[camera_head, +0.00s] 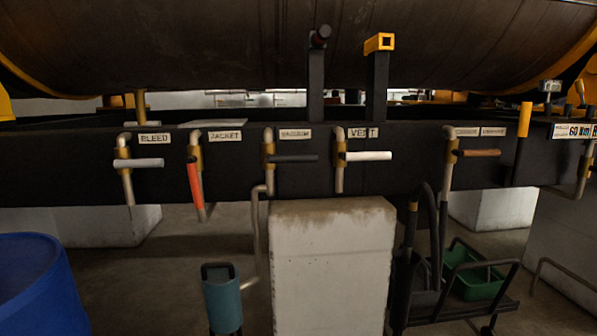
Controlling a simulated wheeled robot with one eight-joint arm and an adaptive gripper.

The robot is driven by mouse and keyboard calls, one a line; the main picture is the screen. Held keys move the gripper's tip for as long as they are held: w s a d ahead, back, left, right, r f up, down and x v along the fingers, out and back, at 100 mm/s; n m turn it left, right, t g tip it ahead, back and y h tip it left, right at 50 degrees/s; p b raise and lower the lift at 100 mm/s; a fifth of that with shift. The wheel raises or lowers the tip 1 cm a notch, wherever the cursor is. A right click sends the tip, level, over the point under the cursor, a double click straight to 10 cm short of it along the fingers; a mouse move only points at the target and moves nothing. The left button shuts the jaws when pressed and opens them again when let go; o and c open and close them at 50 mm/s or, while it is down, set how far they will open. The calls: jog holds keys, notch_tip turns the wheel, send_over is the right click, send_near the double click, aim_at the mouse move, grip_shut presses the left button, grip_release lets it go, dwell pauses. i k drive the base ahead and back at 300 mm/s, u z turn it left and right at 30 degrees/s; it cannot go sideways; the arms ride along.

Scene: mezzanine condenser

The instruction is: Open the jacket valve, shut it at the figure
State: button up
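The jacket valve (195,153) sits on a dark beam under a label reading JACKET (225,136). Its red-orange lever (195,185) hangs downward, nearly along the pipe and slightly tilted, unlike the neighbouring levers, which lie level. My gripper is not in view, and nothing is seen touching the lever. I see no gauge reading that I can make out.
The bleed lever (138,163), vacuum lever (292,158) and vent lever (368,156) point right. A concrete block (333,265) stands below. A blue drum (40,288) is at left, a teal object (222,300) at bottom, a green crate (476,274) at right.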

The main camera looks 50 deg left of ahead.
aim_at(192, 170)
jog(key=u, duration=1.2)
jog(key=i, duration=0.2)
jog(key=u, duration=0.85)
